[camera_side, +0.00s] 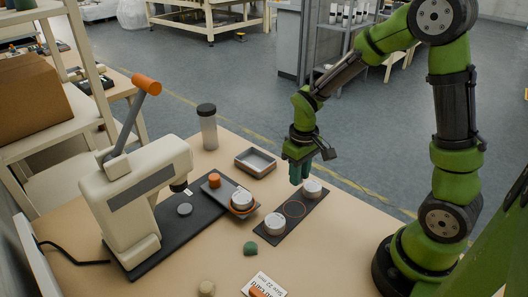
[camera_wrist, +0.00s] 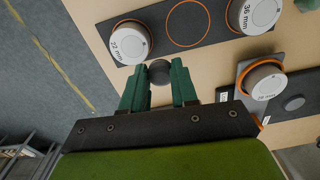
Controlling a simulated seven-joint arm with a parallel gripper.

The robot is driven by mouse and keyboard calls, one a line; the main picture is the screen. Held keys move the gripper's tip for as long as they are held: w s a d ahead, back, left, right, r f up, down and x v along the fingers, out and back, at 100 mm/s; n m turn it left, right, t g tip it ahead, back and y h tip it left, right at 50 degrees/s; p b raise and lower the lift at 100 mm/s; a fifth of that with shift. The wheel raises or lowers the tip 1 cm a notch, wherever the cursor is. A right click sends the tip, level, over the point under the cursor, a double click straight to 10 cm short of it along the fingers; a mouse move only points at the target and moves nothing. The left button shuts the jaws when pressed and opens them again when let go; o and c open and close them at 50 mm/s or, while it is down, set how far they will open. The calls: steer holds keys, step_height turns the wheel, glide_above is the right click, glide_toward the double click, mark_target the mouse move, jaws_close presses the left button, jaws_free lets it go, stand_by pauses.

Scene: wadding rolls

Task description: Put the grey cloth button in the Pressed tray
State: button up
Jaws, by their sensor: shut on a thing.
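My gripper (camera_side: 300,172) hangs above the far end of the dark die mat, near the die at that end. In the wrist view my gripper (camera_wrist: 159,82) has its two green fingers on either side of a small dark grey round piece, the grey cloth button (camera_wrist: 159,72), and is shut on it. The button cannot be made out in the side view.
The die mat (camera_side: 273,237) carries two white dies and an empty orange ring. A cream press (camera_side: 135,195) with an orange-tipped lever stands left. Beside it, a small plate holds another die (camera_side: 242,200). A clear bottle (camera_side: 208,130), green piece (camera_side: 250,248) and card (camera_side: 263,284) stand apart.

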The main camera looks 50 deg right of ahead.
steer(key=n, duration=0.1)
glide_above(256, 165)
steer(key=shift+s+f, duration=0.25)
steer(key=shift+f, duration=0.4)
steer(key=shift+w+f, duration=0.15)
steer(key=shift+w, duration=0.05)
steer(key=shift+f, duration=1.6)
steer(key=shift+f, duration=0.15)
steer(key=o, duration=0.8)
steer(key=shift+c, duration=0.2)
